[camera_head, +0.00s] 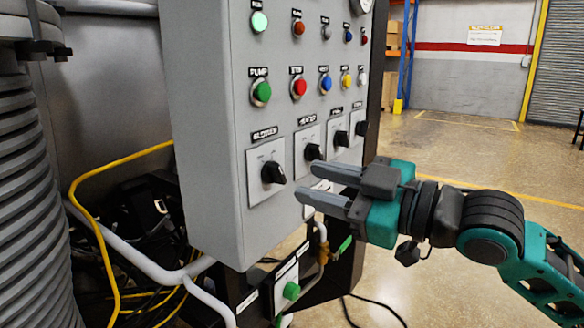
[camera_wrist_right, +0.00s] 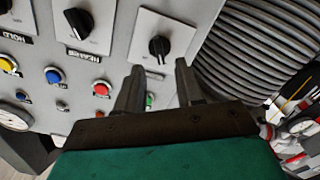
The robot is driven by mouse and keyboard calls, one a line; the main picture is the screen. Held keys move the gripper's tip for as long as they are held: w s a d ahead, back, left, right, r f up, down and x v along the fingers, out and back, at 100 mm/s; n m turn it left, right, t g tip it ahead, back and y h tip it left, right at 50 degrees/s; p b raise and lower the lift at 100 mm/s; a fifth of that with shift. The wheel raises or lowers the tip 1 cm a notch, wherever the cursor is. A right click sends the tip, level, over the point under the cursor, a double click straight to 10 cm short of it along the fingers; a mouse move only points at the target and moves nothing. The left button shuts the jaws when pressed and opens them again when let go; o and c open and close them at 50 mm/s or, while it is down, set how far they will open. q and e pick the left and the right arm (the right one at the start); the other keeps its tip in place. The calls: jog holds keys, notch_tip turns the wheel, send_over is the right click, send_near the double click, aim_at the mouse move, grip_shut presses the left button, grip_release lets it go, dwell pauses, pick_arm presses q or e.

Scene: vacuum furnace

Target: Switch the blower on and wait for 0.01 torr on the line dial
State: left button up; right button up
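The blower switch (camera_head: 272,173) is a black rotary knob on a square light plate, under a BLOWER label, at the lower left of the grey control panel (camera_head: 215,130). The knob also shows in the right wrist view (camera_wrist_right: 159,46), just beyond the fingertips. My right gripper (camera_head: 308,183) is open and empty, its two fingers apart, to the right of the knob and not visibly touching it. A round dial (camera_head: 361,4) is cut off at the top of the head view; I cannot tell if it is the line dial or read it. My left gripper is not in view.
More knobs (camera_head: 313,151) sit to the right of the blower switch, with coloured buttons (camera_head: 298,88) above. A ribbed hose (camera_head: 28,200) and a yellow cable (camera_head: 88,215) are at the left. A green-knobbed box (camera_head: 290,290) is below the panel. Open floor lies right.

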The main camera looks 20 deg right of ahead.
aim_at(282, 175)
jog(key=shift+x, duration=2.55)
jog(key=shift+c, duration=0.5)
grip_shut()
